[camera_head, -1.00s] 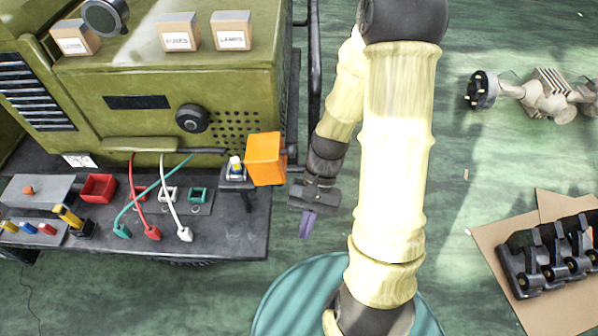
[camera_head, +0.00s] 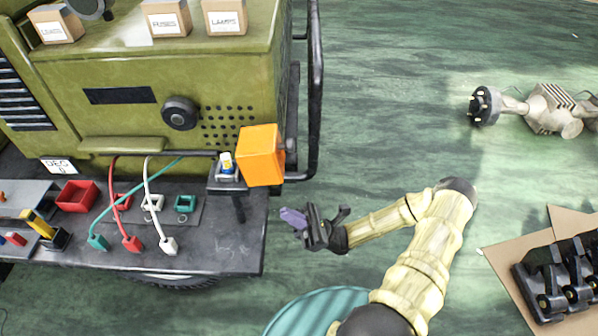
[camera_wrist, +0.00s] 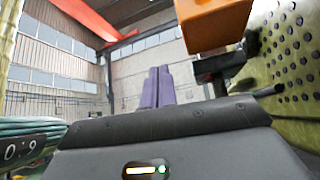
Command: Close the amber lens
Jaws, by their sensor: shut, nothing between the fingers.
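The amber lens (camera_head: 260,155) is an orange box-shaped cover. The lens (camera_wrist: 212,22) shows there at the upper right, beyond and above the fingertips.
The olive machine (camera_head: 170,110) with a perforated panel stands behind the lamp. A dark upright rail (camera_head: 316,90) rises right of the lens. The dark shelf (camera_head: 215,258) holds cables, sockets and a red tray (camera_head: 77,196).

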